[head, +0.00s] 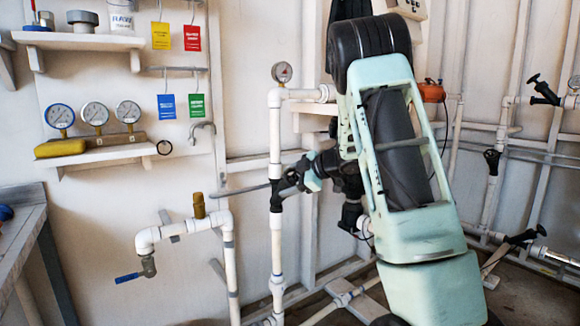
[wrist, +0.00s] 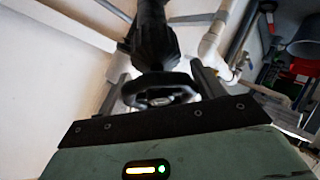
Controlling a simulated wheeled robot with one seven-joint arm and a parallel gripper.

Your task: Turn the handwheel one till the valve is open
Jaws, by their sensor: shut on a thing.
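The handwheel (wrist: 160,100) is a small black ring with spokes, seen in the wrist view between my two fingers. The dark valve body (wrist: 153,40) stands behind it. My gripper (wrist: 160,82) has one finger at each side of the wheel's rim and is shut on it. In the head view my gripper (head: 305,178) reaches left to the black valve (head: 277,194) on the upright white pipe. There the wheel is mostly hidden by the gripper and arm. The pictures do not show how far the valve is open.
A pressure gauge (head: 282,73) tops the upright white pipe (head: 276,240). A lower pipe with a blue-handled tap (head: 130,277) stands to the left. A shelf (head: 105,156) with several gauges is on the wall. More pipes and black valves (head: 543,90) are at the right.

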